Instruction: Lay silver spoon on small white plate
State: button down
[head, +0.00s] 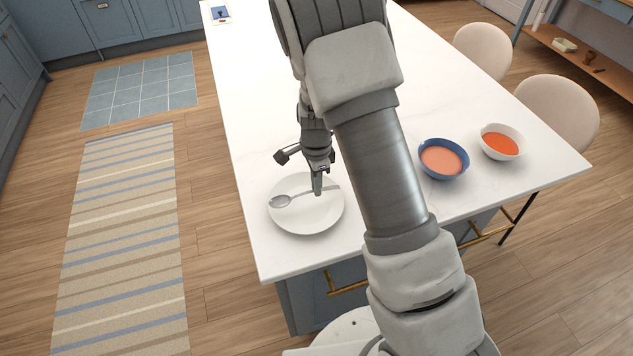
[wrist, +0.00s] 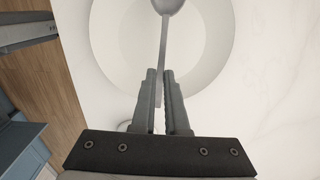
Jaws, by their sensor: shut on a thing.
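The silver spoon (head: 281,201) is over the small white plate (head: 309,222), its bowl toward the plate's left side and its handle running right to my gripper (head: 317,190). My gripper is shut on the spoon's handle. In the wrist view the spoon (wrist: 164,45) runs up from between the fingertips (wrist: 163,75), with its bowl cut off by the top edge. The plate (wrist: 108,45) lies behind it. I cannot tell whether the spoon touches the plate. The handle's end is partly hidden by the fingers.
The plate is near the front left corner of the white counter (head: 255,120). A blue bowl (head: 443,160) and a white bowl (head: 502,142), both with orange contents, stand to the right beyond my arm. Two pale chairs (head: 556,108) stand along the right side.

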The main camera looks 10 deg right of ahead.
jog(key=shift+f+b, duration=0.75)
jog(key=shift+f, duration=0.35)
dwell(0.3)
jog(key=c, duration=0.9)
grip_release()
jog(key=shift+r, duration=0.1)
jog(key=shift+o, duration=0.2)
notch_tip(320, 180, up, 17)
jog(key=shift+r, duration=0.2)
